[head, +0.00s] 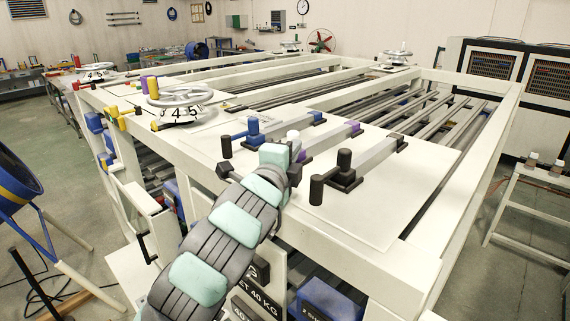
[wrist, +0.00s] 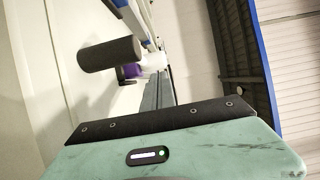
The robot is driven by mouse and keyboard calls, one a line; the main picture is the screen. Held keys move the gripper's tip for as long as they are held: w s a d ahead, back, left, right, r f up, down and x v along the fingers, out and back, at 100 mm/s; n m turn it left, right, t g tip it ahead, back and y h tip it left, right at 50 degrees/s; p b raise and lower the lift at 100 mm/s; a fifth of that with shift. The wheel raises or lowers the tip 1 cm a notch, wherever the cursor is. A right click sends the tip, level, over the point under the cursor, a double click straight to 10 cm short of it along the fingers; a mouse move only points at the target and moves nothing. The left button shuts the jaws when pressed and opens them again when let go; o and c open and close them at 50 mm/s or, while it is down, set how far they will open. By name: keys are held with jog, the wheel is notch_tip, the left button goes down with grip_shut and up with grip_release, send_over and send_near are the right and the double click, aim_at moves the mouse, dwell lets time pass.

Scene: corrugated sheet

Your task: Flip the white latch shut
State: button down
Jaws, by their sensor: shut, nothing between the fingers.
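The white latch's white knob (head: 293,136) shows just behind my gripper in the head view. A pale bar with a purple end block runs from it to the back right. A white knob also shows in the wrist view (wrist: 153,62), beside a purple part. My gripper (head: 283,158) is at the near edge of the white panel, close to the knob. It is shut and empty; its dark edge and teal body (wrist: 165,140) fill the bottom of the wrist view. A black cylindrical handle (wrist: 110,54) is just ahead of it. My arm hides the latch's near part, so contact cannot be told.
A blue latch (head: 253,128) is to the left and a black-knobbed latch (head: 344,160) to the right, with its black handle (head: 316,190) toward the front. A handwheel (head: 180,96) stands further left. The white panel (head: 370,215) is bare at front right.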

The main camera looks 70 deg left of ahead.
jog(key=b+v, duration=0.1)
jog(key=v, duration=0.2)
jog(key=b+v, duration=0.1)
jog(key=v, duration=0.2)
jog(key=shift+s+d+f, duration=0.25)
jog(key=shift+d, duration=0.05)
jog(key=b+v, duration=0.2)
jog(key=b, duration=0.2)
jog(key=shift+d+r, duration=0.1)
jog(key=shift+r, duration=0.1)
jog(key=shift+r, duration=0.1)
